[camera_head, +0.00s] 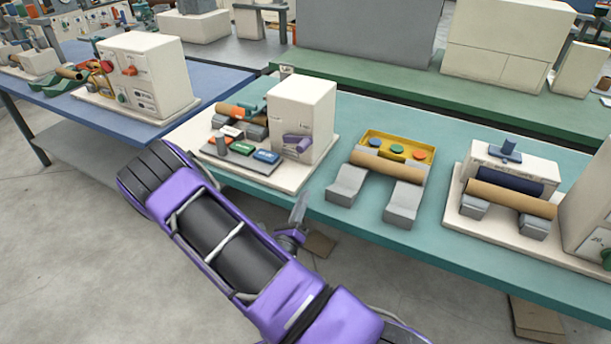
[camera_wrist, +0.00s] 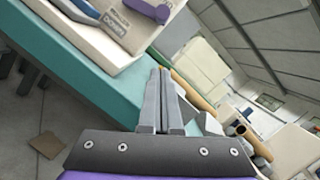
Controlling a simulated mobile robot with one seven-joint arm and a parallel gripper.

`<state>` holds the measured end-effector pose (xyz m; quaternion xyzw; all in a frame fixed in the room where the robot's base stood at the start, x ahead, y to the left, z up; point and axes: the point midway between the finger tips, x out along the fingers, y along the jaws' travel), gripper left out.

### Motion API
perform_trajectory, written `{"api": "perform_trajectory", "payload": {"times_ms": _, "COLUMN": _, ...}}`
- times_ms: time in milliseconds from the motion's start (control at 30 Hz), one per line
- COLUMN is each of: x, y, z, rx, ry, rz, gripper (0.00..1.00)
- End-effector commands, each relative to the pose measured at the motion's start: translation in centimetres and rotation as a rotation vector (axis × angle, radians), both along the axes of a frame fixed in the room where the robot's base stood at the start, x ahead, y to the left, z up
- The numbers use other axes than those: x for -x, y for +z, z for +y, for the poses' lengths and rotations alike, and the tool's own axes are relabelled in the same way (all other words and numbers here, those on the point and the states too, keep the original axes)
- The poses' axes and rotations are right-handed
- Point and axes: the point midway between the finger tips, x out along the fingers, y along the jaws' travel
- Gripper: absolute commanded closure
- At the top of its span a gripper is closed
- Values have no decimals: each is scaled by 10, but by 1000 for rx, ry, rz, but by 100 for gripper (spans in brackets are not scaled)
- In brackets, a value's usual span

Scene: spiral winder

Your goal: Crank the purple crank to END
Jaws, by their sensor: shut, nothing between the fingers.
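The purple crank (camera_head: 297,143) sits on the front face of a white box-shaped machine (camera_head: 303,105) on the teal table. Its END mark is too small to make out in the head view. In the wrist view a purple piece, likely the crank (camera_wrist: 148,10), shows at the top edge, partly cut off, on the machine's pale face. My gripper (camera_head: 301,200) is shut and empty, near the front edge of the teal table, below and apart from the crank. In the wrist view the fingers of my gripper (camera_wrist: 163,72) lie together with nothing between them.
The machine's base holds blue, green and red labelled blocks (camera_head: 240,150). A blue table (camera_head: 200,105) stands at left.

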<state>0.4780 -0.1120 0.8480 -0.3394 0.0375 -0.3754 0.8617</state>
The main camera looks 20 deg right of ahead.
Motion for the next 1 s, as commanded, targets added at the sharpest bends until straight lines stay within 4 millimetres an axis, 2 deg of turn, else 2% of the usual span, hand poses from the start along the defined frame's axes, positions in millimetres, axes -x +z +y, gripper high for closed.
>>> {"api": "perform_trajectory", "payload": {"times_ms": 500, "x": -71, "y": 23, "z": -66, "rx": -2, "ry": -3, "rz": -9, "gripper": 100}}
{"api": "perform_trajectory", "payload": {"times_ms": 700, "x": -83, "y": 46, "z": -53, "rx": -2, "ry": -1, "rz": -8, "gripper": 100}}
{"api": "perform_trajectory", "payload": {"times_ms": 1000, "x": -87, "y": 52, "z": -49, "rx": -2, "ry": -2, "rz": -6, "gripper": 100}}
